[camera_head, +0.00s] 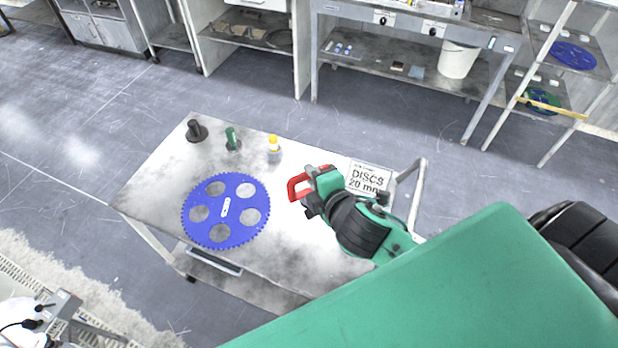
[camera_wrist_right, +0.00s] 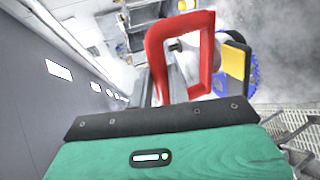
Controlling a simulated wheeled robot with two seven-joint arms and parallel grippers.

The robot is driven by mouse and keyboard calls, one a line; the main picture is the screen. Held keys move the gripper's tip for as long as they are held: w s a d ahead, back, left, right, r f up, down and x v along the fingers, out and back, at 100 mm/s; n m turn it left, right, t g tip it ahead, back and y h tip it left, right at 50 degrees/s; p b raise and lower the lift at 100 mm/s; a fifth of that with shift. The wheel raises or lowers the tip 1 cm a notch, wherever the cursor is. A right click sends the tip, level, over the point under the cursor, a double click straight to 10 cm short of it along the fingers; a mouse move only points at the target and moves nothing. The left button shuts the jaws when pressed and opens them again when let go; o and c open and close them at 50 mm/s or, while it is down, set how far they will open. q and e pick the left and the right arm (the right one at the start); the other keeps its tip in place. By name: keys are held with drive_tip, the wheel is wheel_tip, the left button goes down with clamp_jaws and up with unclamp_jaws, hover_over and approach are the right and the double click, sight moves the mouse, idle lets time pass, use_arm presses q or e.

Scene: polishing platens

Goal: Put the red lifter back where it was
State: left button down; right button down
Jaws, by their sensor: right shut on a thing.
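The red lifter (camera_head: 295,189) is a red loop-shaped handle held by my right gripper (camera_head: 314,195) above the right half of the cart top. In the right wrist view the red lifter (camera_wrist_right: 153,62) stands up in front of the gripper (camera_wrist_right: 180,85), which is shut on it. The lifter's lower part is partly hidden by the gripper. A blue toothed disc (camera_head: 226,233) with several round holes lies flat on the cart, left of the gripper, apart from the lifter. My left gripper does not show.
The cart top (camera_head: 160,180) also carries a dark knob-like piece (camera_head: 196,131), a green piece (camera_head: 232,139) and a yellow-capped bottle (camera_head: 274,150) along its far edge. A sign reading DISCS 20 mm (camera_head: 369,178) is at the right end. Benches and a rack (camera_head: 570,75) stand behind.

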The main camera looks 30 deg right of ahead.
sight(307, 186)
drive_tip(key=shift+n+y, duration=0.4)
drive_tip(key=shift+y, duration=0.1)
drive_tip(key=f+b, duration=0.1)
drive_tip(key=w+f+b, duration=0.1)
drive_tip(key=f, duration=0.1)
drive_tip(key=a+f+b, duration=0.1)
drive_tip(key=b, duration=0.1)
drive_tip(key=shift+w+f, duration=0.2)
drive_tip(key=shift+w, duration=0.05)
drive_tip(key=w+a+f+n+y+b, duration=0.1)
drive_tip(key=w+f+n+y+b, duration=0.15)
drive_tip(key=w, duration=0.45)
drive_tip(key=w+d+r, duration=0.3)
drive_tip(key=w+d, duration=0.3)
drive_tip(key=d, duration=0.1)
drive_tip(key=w+d+r, duration=0.4)
drive_tip(key=w+d, duration=0.2)
drive_tip(key=d, duration=0.1)
wheel_tip(307, 186, down, 20)
drive_tip(key=p, duration=0.1)
drive_tip(key=shift+g+y, duration=0.4)
drive_tip(key=shift+y, duration=0.05)
drive_tip(key=shift+n, duration=0.25)
